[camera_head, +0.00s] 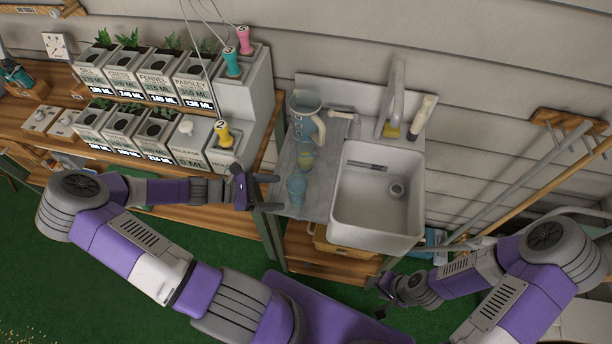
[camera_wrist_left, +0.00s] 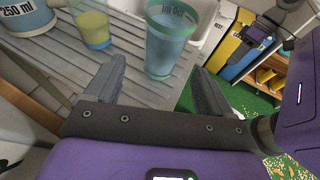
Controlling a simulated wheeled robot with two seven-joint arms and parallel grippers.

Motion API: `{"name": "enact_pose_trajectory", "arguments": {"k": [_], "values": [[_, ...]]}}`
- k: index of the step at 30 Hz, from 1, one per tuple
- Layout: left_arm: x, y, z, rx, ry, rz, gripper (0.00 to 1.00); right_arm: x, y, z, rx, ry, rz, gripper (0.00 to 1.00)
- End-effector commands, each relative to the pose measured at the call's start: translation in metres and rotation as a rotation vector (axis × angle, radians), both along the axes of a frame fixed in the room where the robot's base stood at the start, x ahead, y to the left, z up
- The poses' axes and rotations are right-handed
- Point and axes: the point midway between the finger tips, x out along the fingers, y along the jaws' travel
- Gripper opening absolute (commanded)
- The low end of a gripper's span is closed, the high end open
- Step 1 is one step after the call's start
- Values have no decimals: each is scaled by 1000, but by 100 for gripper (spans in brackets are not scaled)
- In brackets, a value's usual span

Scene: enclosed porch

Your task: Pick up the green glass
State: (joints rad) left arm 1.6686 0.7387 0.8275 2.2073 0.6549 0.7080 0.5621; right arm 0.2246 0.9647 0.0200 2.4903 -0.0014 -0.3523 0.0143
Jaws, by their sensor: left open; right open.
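A tall translucent blue-green glass (camera_head: 297,188) stands upright near the front edge of the grey ribbed drainboard (camera_head: 325,190), left of the sink. In the left wrist view the glass (camera_wrist_left: 172,42) shows large, just beyond and between the fingertips. My left gripper (camera_head: 277,192) is open and empty, pointing at the glass from the left. Its fingers show in the left wrist view (camera_wrist_left: 160,78), apart from the glass. My right gripper (camera_head: 379,297) is open and empty, low in front of the sink.
A smaller glass with yellow contents (camera_head: 305,160) stands behind the blue-green one, with a blue pitcher (camera_head: 305,112) farther back. The white sink (camera_head: 375,225) is at right. Labelled planter boxes (camera_head: 190,75) crowd the bench at left.

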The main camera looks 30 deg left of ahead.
Motion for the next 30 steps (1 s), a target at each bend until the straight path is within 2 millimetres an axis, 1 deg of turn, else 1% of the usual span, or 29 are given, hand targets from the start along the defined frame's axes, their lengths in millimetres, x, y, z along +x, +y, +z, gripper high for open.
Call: {"name": "enact_pose_trajectory", "arguments": {"k": [8, 15, 17, 20, 26, 27, 29, 30], "values": [[14, -22, -10, -4, -1, -2, 83, 0, 0, -8, 0, 1, -1, 43], [32, -51, -22, -5, -2, -4, 83, 0, 0, -18, 0, 1, -1, 43], [36, -56, -24, -3, -1, -4, 83, 0, 0, -20, 0, 1, 0, 43], [39, -59, -25, -1, 0, -1, 83, 0, 0, -20, 0, 0, -1, 43], [39, -59, -25, 1, 1, -1, 83, 0, 0, -20, 0, 0, 0, 43], [39, -59, -25, 1, 1, -1, 80, 0, 0, -20, 0, 0, 0, 43], [39, -59, -25, 1, 1, -1, 71, 0, 0, -20, 0, 0, 0, 43], [39, -59, -25, 1, 1, -1, 65, 0, 0, -20, 0, 0, 0, 43]]}}
